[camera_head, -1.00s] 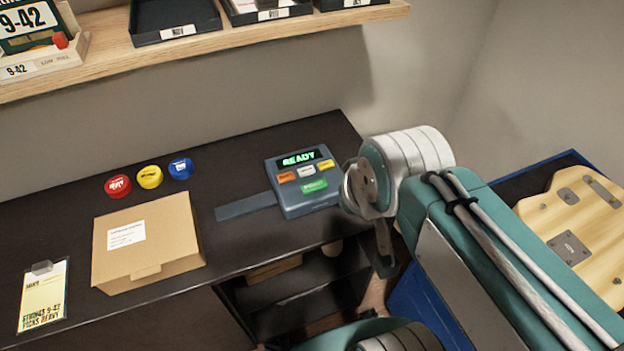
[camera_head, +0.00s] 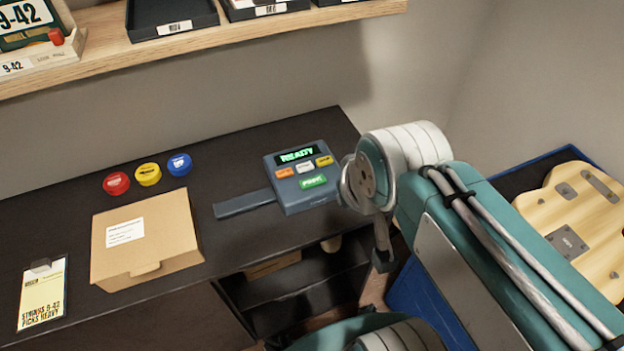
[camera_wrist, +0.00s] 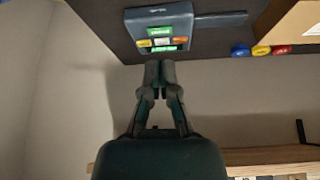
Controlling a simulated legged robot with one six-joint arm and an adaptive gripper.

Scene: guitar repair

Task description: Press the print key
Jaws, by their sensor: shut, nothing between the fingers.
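The label printer (camera_head: 312,197) is a blue-grey box on the dark bench, with a lit display (camera_head: 297,155) that seems to read READY. Below the display are small orange, white and yellow keys. The larger green key (camera_head: 314,181), seemingly lettered PRINT, is nearest the front. In the wrist view the printer (camera_wrist: 184,22) appears upside down at the top, with the green key (camera_wrist: 161,32) above the small keys. My gripper (camera_wrist: 160,65) is shut and empty, its tips just below the printer in that picture. Contact is not visible. I cannot make out the fingers in the head view.
A strip (camera_head: 244,204) extends left from the printer. A cardboard box (camera_head: 165,235), red, yellow and blue round tins and a yellow card (camera_head: 42,296) lie further left. A wooden shelf (camera_head: 240,32) with trays runs above. A wooden guitar body (camera_head: 590,225) is at right.

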